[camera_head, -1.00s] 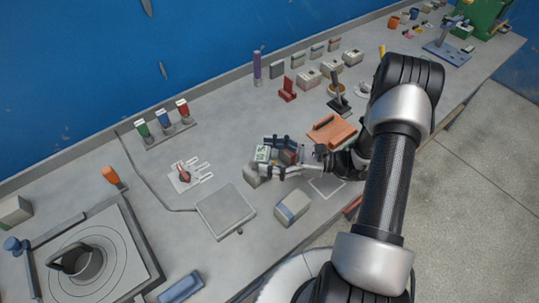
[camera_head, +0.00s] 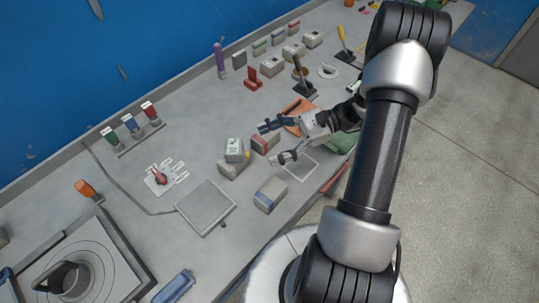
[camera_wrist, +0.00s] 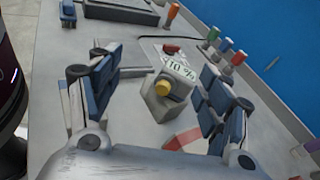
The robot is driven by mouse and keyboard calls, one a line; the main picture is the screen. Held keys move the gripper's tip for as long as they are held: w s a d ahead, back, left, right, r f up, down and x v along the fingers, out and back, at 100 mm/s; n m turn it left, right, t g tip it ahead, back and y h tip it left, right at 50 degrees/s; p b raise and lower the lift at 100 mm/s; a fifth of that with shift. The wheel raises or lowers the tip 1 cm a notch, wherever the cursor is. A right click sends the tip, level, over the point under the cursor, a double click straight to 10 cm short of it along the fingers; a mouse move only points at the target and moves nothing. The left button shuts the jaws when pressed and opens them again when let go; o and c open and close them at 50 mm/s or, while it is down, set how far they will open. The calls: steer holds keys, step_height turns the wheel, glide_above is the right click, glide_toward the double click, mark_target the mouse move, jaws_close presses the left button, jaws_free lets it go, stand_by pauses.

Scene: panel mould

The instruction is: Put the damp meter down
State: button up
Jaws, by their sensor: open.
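The damp meter (camera_head: 235,146) is a small pale device with a display. In the wrist view, the damp meter (camera_wrist: 179,69) reads "10 %", with a yellow round end just below the display. It stands on the bench against or on a grey block (camera_head: 229,168); I cannot tell which. My gripper (camera_head: 276,142) is open and empty, to the right of the meter, its two fingers spread apart. In the wrist view, the meter lies ahead between the open fingers of my gripper (camera_wrist: 158,72), clear of both.
A red-topped block (camera_head: 265,142) is close by the fingers. An orange tray (camera_head: 299,110) is behind my gripper. Colored-top holders (camera_head: 131,124) stand at left.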

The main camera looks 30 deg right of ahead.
steer(key=s+a+r+n+h, duration=0.4)
steer(key=s+r+n+h, duration=0.3)
steer(key=r+n, duration=0.2)
steer(key=s+a+r+n+t+h, duration=0.1)
steer(key=s+a+r+n+h, duration=0.4)
steer(key=s+r+n+h, duration=0.3)
steer(key=shift+r+n, duration=0.45)
steer(key=shift+n, duration=0.55)
